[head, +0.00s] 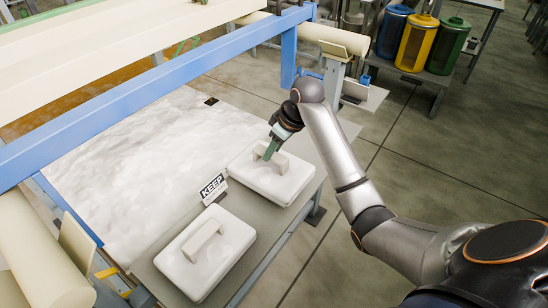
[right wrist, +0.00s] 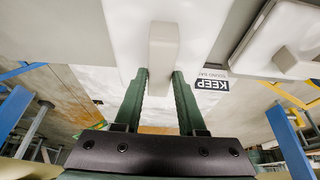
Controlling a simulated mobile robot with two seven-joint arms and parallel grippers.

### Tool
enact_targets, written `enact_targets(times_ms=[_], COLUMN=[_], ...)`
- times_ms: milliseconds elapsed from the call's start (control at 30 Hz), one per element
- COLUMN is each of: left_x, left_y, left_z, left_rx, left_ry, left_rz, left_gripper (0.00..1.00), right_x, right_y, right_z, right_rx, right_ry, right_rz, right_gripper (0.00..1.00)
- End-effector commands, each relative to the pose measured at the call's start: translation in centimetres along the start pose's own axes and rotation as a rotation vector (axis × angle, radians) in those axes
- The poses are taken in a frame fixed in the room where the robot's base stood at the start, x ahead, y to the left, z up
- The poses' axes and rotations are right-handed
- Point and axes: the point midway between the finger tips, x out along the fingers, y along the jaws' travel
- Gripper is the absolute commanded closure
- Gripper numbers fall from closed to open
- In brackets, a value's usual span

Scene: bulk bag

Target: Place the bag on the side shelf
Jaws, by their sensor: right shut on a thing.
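Two white box-shaped bags with raised handles are on the grey side shelf (head: 162,282). The far bag (head: 288,186) has my right gripper (head: 269,150) at its handle; the near bag (head: 205,263) stands apart from it. In the right wrist view, the fingers of my right gripper (right wrist: 162,80) are on both sides of the far bag's pale handle (right wrist: 163,45), shut on it. The far bag looks level and appears to rest on the shelf, but its underside is hidden. My left gripper is not in view.
A pale marbled surface (head: 130,150) lies left of the shelf. A blue frame beam (head: 150,96) crosses above it. Blue, yellow and green bins (head: 418,42) stand at the back right. The floor to the right is open.

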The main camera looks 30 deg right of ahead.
Motion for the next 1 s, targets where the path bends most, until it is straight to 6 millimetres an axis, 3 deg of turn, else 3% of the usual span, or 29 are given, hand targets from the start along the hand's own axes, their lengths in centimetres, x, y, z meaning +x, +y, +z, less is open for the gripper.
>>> enact_targets(times_ms=[300,733,767,1000], left_x=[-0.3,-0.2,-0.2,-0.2], left_y=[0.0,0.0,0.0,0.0], left_z=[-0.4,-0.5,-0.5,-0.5], left_rx=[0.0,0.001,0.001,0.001], left_ry=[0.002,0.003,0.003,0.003], left_rz=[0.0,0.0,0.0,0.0], left_gripper=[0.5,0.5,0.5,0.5], right_x=[3.1,3.7,3.8,3.8], right_y=[0.5,0.6,0.5,0.5], right_z=[0.9,1.1,1.3,1.2], right_rx=[0.0,0.0,0.0,0.0], right_ry=[0.004,0.005,0.001,0.001], right_rz=[0.0,0.002,0.0,0.0], right_gripper=[1.0,1.0,0.58,0.31])
